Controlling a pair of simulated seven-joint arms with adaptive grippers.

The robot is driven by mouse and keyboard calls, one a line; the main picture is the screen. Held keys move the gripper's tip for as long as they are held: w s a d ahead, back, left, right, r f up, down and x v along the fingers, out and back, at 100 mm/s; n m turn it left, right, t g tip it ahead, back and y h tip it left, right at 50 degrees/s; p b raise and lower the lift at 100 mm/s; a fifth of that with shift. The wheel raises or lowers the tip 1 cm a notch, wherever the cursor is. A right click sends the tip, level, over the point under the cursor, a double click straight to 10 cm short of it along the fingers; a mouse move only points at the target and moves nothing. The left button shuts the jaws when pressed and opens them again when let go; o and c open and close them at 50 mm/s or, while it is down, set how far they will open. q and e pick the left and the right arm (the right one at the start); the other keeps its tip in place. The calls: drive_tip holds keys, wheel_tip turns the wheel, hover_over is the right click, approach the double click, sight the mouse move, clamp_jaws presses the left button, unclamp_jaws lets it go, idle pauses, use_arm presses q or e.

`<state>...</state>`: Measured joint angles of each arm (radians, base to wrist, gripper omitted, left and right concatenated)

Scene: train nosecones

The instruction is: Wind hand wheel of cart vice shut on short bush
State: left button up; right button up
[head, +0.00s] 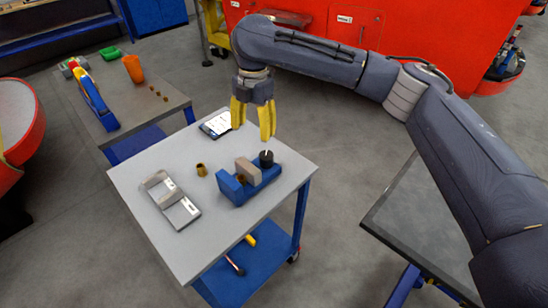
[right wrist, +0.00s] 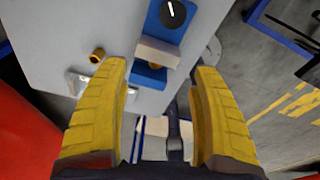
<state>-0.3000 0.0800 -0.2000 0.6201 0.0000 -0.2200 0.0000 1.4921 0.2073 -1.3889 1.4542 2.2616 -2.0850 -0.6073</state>
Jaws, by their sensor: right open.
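The blue cart vice (head: 263,181) sits on the grey cart top, with a grey jaw block (head: 248,169) and a blue end jaw (head: 230,188). Its black hand wheel (head: 266,159) is at the far right end; it also shows in the right wrist view as a black dial with a white mark (right wrist: 173,14). A small brass bush (head: 241,179) shows between the jaws, partly hidden. Another brass bush (head: 201,170) stands left of the vice. My right gripper (head: 252,132) is open and empty, pointing down above and behind the vice, apart from the wheel. My left gripper is out of view.
On the cart top (head: 150,222) lie a grey metal bracket (head: 172,201) and a phone-like device (head: 216,124). A second table (head: 150,110) at the left back holds an orange cup (head: 133,69) and several small parts. A dark table (head: 425,225) stands at right.

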sight(266, 156)
drive_tip(key=w+d+r, duration=0.2)
drive_tip(key=d+r, duration=0.1)
drive_tip(key=shift+t+h, duration=0.3)
drive_tip(key=shift+t, duration=0.1)
wheel_tip(266, 156, down, 17)
drive_tip(key=shift+d+f, duration=0.1)
drive_tip(key=shift+f, duration=0.1)
drive_tip(key=c, duration=1.3)
